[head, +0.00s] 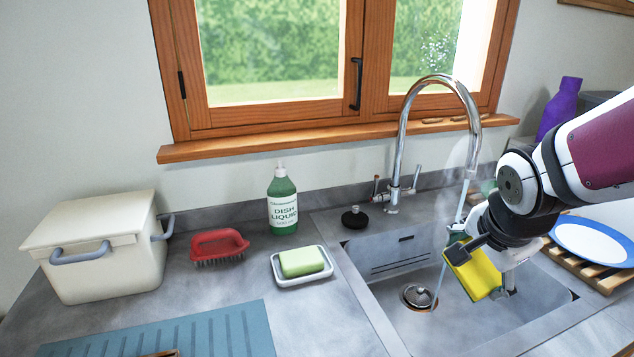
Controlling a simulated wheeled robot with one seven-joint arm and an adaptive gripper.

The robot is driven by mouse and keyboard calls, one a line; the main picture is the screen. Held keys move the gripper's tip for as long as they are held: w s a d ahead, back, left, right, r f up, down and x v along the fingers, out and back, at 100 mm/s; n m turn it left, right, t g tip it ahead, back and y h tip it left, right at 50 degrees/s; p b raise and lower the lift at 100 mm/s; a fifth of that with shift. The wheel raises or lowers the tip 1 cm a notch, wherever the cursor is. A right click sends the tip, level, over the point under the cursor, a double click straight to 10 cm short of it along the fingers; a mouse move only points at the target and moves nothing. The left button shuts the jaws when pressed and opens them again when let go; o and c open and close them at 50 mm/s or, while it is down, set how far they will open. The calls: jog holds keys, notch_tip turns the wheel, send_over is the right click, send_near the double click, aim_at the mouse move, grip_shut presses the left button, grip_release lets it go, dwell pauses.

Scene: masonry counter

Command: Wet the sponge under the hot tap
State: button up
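My gripper (468,247) is shut on a yellow sponge (477,274) with a green side, held tilted above the sink (385,280). The chrome tap (402,135) arches over the sink with a lever on each side, the left lever (376,187) and the right lever (416,178). A thin stream of water (463,200) runs from its spout, with pale steam around it. The stream passes at the sponge's left edge and reaches down near the drain (417,296). I cannot tell whether it touches the sponge. The gripper's fingers partly hide the sponge.
A black plug (354,218) sits by the sink's back left corner. Left are a soap dish (303,281) with green soap, dish liquid (282,203), a red brush (218,246) and a lidded white box (105,250). A blue-rimmed plate (595,240) on a wooden rack and a purple bottle (560,108) stand right.

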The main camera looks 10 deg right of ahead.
aim_at(477, 253)
jog(key=w+d+f+b, duration=0.2)
jog(key=w+d, duration=0.3)
jog(key=w, duration=0.5)
jog(key=shift+d+f+b, duration=0.15)
jog(key=shift+f+b, duration=0.05)
jog(key=shift+b, duration=0.15)
dwell(0.7)
jog(key=shift+s+a+p, duration=0.2)
jog(key=shift+s+a, duration=0.4)
jog(key=shift+s, duration=0.55)
jog(key=shift+s+a+p, duration=0.25)
jog(key=shift+s+a, duration=0.4)
jog(key=shift+s, duration=0.55)
jog(key=shift+s+a+p, duration=0.2)
jog(key=shift+s+a, duration=0.4)
jog(key=shift+s, duration=0.55)
jog(key=shift+r, duration=0.1)
jog(key=shift+s+a+r+p, duration=0.4)
jog(key=shift+s+r+p, duration=0.1)
jog(key=shift+s+r, duration=0.2)
jog(key=shift+s+a+r+p, duration=0.35)
jog(key=shift+s+r+p, duration=0.1)
jog(key=shift+s+r, duration=0.25)
jog(key=shift+s+a+r+p, duration=0.4)
jog(key=shift+s+r+p, duration=0.15)
jog(key=shift+s, duration=0.25)
